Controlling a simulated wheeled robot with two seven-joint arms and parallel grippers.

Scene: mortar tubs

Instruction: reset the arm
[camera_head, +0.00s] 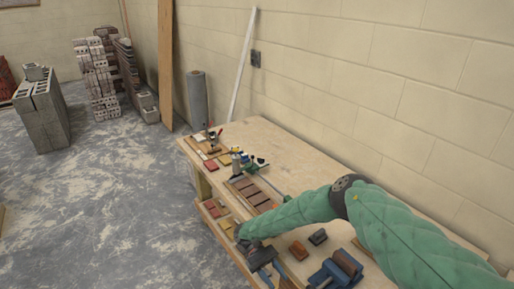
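My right arm, in a green quilted sleeve, comes in from the lower right and reaches over the wooden workbench (300,150). Its wrist bends down near the bench's front edge. My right gripper (262,268) is small and dark near the bottom of the view, among items at the front edge. I cannot tell whether it is open or shut, or whether it touches anything. My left arm and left gripper are not in view.
Stacked bricks (98,80) and grey concrete blocks (42,112) stand at left. The floor between is clear.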

